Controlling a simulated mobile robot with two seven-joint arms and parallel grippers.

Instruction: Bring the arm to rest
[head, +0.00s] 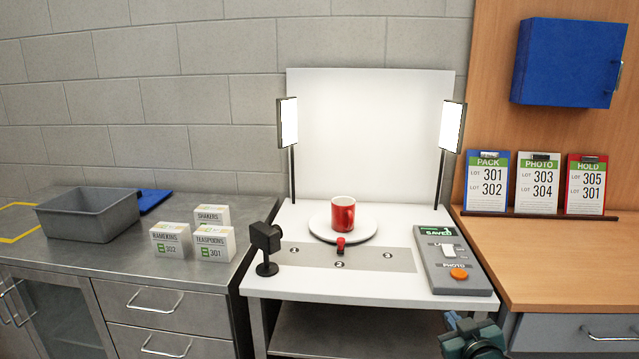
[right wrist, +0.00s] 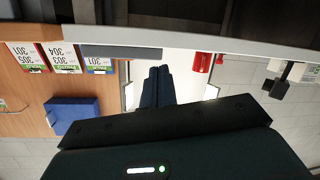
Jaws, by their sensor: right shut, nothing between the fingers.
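My right gripper (head: 456,322) is at the bottom of the head view, in front of the white photo table (head: 370,282). Its fingers (right wrist: 158,82) are together and empty in the right wrist view, which shows the scene upside down. It touches nothing that I can see. A red mug (head: 343,212) stands upright on a round white plate (head: 325,229) on the photo table. The mug also shows in the right wrist view (right wrist: 202,62). My left gripper is in neither view.
A control box (head: 451,266) with an orange button and a screen reading "SAVED" stands at the table's right. A black camera (head: 266,240), a small red item (head: 340,243) and two light panels (head: 288,123) also stand there. A grey bin (head: 90,213) is on the left counter.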

